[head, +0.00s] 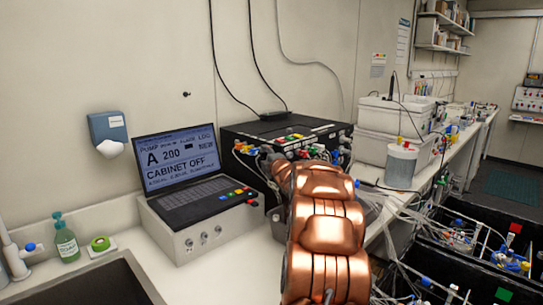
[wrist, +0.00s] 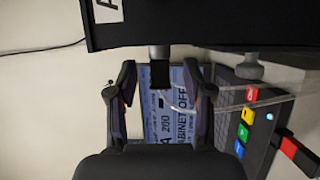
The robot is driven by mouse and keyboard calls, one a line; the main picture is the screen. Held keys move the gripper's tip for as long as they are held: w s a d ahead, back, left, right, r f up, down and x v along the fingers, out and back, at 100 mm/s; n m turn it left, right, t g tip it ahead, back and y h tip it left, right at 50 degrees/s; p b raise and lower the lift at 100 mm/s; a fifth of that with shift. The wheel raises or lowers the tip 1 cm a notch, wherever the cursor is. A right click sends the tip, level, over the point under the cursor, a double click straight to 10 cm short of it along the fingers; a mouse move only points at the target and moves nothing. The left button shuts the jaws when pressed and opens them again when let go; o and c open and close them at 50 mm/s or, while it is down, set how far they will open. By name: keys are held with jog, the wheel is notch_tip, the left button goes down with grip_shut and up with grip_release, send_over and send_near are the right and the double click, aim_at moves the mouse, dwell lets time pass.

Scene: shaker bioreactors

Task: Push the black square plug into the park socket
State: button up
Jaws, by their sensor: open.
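In the wrist view my gripper (wrist: 159,70) is open, with one finger on each side of a small black square block (wrist: 160,76), which looks like the black square plug. A gap shows between the block and each finger. The block sits against a short grey cylinder (wrist: 158,52) that sticks out from a black box (wrist: 215,25). I cannot tell if this cylinder is the park socket, or how deep the plug sits. A thin clear tube curves away near the block. In the head view my copper-coloured arm hides the gripper and the plug.
The black cabinet (head: 240,133) has coloured fittings along its front. A console with a screen (head: 178,155) reading "CABINET OFF" stands to its left. Clear tubes (head: 395,215) and black crates (head: 470,215) lie to the right. A soap bottle (head: 66,243) stands at the left.

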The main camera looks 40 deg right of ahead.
jog(key=v, duration=1.2)
dwell(0.3)
jog(key=shift+a, duration=0.1)
